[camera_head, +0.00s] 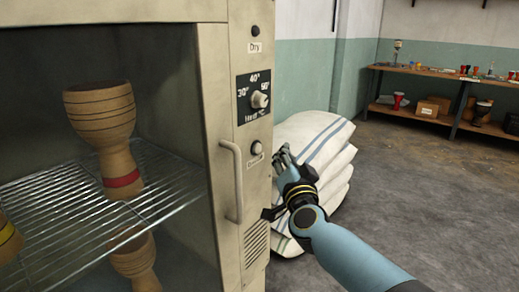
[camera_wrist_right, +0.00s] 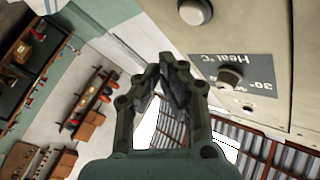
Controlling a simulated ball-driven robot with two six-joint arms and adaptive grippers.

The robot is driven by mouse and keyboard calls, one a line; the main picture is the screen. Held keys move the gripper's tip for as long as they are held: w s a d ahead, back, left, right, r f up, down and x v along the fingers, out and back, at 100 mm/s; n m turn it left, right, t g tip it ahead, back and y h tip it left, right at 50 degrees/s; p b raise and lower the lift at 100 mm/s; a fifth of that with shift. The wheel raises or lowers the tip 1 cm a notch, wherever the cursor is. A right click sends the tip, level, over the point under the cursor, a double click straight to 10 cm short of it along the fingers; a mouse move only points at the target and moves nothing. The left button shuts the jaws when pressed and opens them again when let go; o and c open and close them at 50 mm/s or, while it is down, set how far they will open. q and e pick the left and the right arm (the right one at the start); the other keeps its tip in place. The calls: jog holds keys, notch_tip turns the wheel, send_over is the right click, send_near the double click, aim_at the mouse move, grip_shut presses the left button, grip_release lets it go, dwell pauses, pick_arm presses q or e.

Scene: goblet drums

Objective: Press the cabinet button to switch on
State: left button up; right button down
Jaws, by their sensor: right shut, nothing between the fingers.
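The beige drying cabinet (camera_head: 215,110) stands at the left in the head view. On its front panel a small round pale button (camera_head: 256,148) sits below the heat dial, above a small label too blurred to read. In the right wrist view the round button (camera_wrist_right: 194,11) is at the top edge. My right gripper (camera_head: 282,156) is shut and empty, just right of the button in the head view. In the wrist view its fingertips (camera_wrist_right: 174,62) are closed together and seem apart from the panel. My left gripper is not in view.
The heat knob (camera_head: 260,100) and a dark round part above "Dry" (camera_head: 255,30) are higher on the panel. A vertical handle (camera_head: 233,183) is left of the button. A goblet drum (camera_head: 102,115) stands inside on a wire shelf. Stacked sacks (camera_head: 325,150) lie behind my right gripper.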

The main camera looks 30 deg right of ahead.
aim_at(257, 148)
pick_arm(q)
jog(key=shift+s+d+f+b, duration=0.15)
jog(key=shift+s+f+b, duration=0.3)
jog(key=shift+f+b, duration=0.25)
pick_arm(e)
jog(key=s+n+t+y, duration=0.1)
jog(key=n, duration=0.1)
jog(key=s+d+n+t+y, duration=0.1)
jog(key=s+n+t+y, duration=0.1)
jog(key=n, duration=0.1)
jog(key=s+d+n+t+y, duration=0.1)
jog(key=n, duration=0.2)
jog(key=shift+s, duration=0.35)
pick_arm(q)
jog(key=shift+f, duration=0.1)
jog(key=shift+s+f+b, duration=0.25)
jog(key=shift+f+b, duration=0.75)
jog(key=shift+b, duration=0.05)
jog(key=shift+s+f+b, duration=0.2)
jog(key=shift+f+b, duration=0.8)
jog(key=shift+b, duration=0.05)
pick_arm(e)
jog(key=w+a, duration=0.3)
jog(key=w, duration=0.5)
jog(key=shift+a, duration=0.25)
jog(key=shift+w, duration=0.15)
